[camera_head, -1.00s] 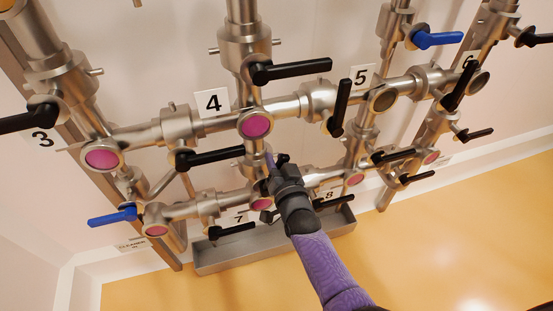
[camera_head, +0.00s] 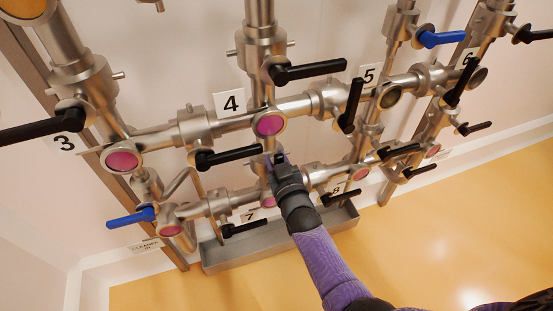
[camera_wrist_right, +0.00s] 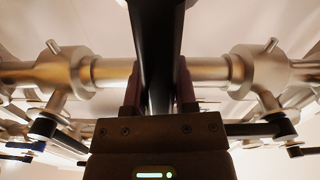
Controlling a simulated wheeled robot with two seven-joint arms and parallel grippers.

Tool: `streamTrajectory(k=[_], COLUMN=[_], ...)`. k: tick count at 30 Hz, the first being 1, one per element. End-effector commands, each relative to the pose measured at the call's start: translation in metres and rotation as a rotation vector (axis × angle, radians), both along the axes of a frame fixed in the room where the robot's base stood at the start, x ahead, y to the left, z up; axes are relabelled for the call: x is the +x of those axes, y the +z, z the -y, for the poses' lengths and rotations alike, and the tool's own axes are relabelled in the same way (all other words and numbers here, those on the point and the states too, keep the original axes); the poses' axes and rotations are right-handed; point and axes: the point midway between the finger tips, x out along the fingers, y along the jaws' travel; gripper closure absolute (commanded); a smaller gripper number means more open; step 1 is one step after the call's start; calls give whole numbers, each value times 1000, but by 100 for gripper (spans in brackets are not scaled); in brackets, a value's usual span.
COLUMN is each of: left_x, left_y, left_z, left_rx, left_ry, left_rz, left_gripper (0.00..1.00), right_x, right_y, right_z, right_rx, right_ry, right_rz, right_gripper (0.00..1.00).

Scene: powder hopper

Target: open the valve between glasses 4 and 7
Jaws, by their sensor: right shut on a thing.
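Glass 4 is the pink sight glass (camera_head: 270,124) right of the "4" label (camera_head: 231,103) in the head view. Glass 7 is the pink glass (camera_head: 269,201) below it, beside the "7" label (camera_head: 250,216) and partly covered by my right gripper. My right gripper (camera_head: 278,162) is at the short vertical pipe between these two glasses and hides most of the valve there. In the right wrist view, a black valve handle (camera_wrist_right: 155,50) stands between the fingers, and the gripper is shut on it. My left gripper is not in view.
Other black handles are close by: one (camera_head: 228,157) left of my gripper, one (camera_head: 308,71) above, one (camera_head: 350,106) to the right. Blue handles (camera_head: 131,219) (camera_head: 441,39) sit farther out. A grey trough (camera_head: 235,259) lies below; the yellow floor is clear.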

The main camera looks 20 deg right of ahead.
Motion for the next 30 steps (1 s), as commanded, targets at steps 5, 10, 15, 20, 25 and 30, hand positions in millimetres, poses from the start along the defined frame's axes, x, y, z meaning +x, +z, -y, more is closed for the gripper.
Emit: streamTrajectory(k=[5, 10, 15, 20, 25, 30], left_x=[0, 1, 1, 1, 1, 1], left_y=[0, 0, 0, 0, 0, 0], left_z=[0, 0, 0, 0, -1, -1], left_rx=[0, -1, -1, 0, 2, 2], left_ry=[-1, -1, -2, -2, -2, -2], left_rz=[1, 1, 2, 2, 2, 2], left_gripper=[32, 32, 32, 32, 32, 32], right_x=[-1, -2, -2, -1, -1, -1], right_y=[-3, -3, -3, -3, -2, -1], right_z=[-7, -8, -8, -7, -6, -5], right_rx=[-4, -2, -1, -1, -1, -1], right_ry=[13, 14, 14, 12, 10, 8], right_rz=[-7, -9, -10, -7, -4, -2], right_gripper=[100, 100, 61, 32, 32, 32])
